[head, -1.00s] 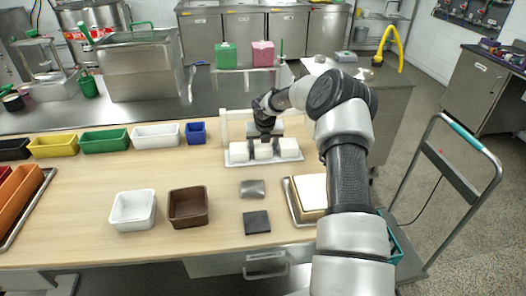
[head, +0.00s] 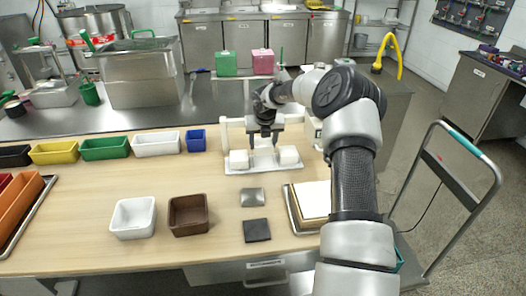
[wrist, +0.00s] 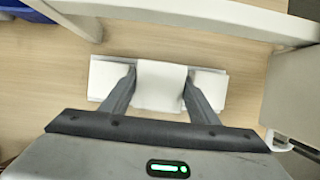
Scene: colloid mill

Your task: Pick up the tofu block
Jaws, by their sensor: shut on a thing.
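A white tofu block (wrist: 161,87) is between the two fingers of my gripper (wrist: 160,92) in the wrist view. My gripper (head: 264,137) is shut on this block, gripping it from its two sides. In the head view the held block is partly hidden by the gripper and is above the middle of a white tray (head: 264,170). Two other white tofu blocks rest on the tray, one at the left (head: 239,159) and one at the right (head: 289,155).
A white frame (head: 225,132) stands right behind the tray. Blue, white, green and yellow bins line the back left. A white bin (head: 133,217) and a brown bin (head: 188,214) stand in front. The table middle left is clear.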

